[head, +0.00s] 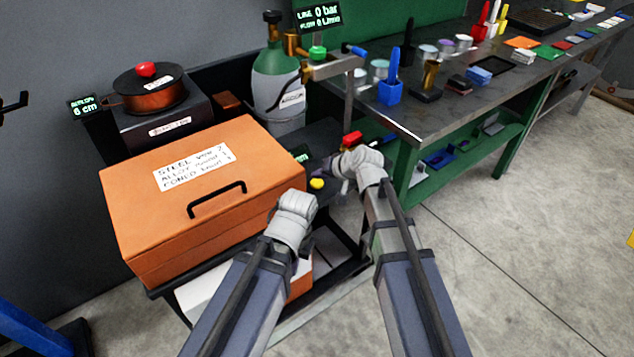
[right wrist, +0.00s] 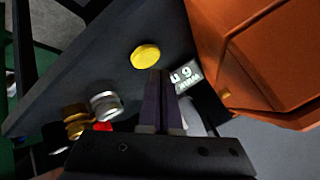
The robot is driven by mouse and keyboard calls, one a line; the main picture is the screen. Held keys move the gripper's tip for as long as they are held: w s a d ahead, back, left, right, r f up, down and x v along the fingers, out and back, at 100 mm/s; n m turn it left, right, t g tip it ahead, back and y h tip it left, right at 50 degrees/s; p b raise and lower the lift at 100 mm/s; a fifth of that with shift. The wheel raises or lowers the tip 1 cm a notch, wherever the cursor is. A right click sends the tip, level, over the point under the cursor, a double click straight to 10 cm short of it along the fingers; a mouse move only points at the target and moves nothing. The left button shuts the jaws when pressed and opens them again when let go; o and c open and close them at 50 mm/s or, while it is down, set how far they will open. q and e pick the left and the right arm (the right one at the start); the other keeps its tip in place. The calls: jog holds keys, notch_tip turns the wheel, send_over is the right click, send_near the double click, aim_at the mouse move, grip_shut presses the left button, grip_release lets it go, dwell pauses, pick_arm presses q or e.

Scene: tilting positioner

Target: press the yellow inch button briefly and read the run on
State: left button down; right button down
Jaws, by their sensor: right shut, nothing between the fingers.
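The yellow inch button (head: 317,183) sits on a dark surface right of the orange case, between my two arms. In the right wrist view the round yellow button (right wrist: 145,56) lies just beyond and slightly left of my fingertips. My right gripper (right wrist: 160,74) is shut and empty; a gap to the button seems to show, but contact cannot be judged surely. In the head view the right gripper (head: 328,172) is near the button, partly hidden by its wrist. My left gripper (head: 293,200) is below the button; its fingers are hidden behind the wrist.
An orange case (head: 150,225) with a black handle stands left. A small dark display (head: 303,157) is partly covered; a label (right wrist: 187,76) is only partly readable. A green gas cylinder (head: 277,80) stands behind.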

aim_at(319, 185)
jog(key=shift+f+b, duration=0.35)
jog(key=shift+f, duration=0.05)
jog(key=shift+f+b, duration=0.45)
dwell(0.7)
dwell(1.1)
jog(key=shift+r+p, duration=0.9)
notch_tip(319, 185, up, 5)
jog(key=p, duration=0.5)
